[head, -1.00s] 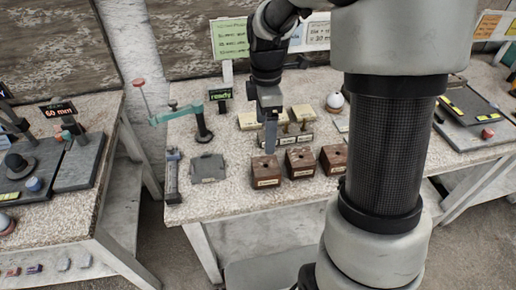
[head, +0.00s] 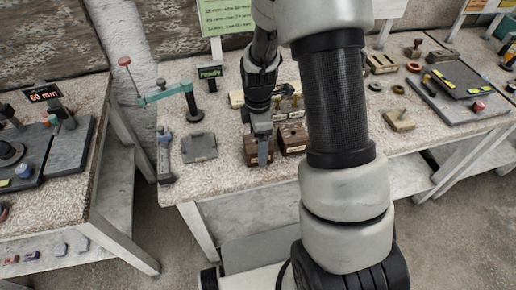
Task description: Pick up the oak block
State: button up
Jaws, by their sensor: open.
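Brown wooden blocks with small pale labels stand near the front of the stone-topped table. The left block (head: 251,152) is partly hidden by my gripper, and another block (head: 292,138) stands just right of it. The labels are too small to read, so I cannot tell which block is oak. My gripper (head: 263,153) points down with its jaws open. Its fingers overlap the left block in this view. I cannot tell whether they touch it.
A grey plate (head: 199,147) lies left of the blocks. A teal-armed stand (head: 194,108) and a "ready" sign (head: 210,72) are behind it. Brass-topped pieces stand behind the blocks. A dark board (head: 462,88) lies at right. My arm hides the table's middle.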

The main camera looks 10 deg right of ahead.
jog(key=shift+f, duration=0.4)
jog(key=shift+c, duration=0.4)
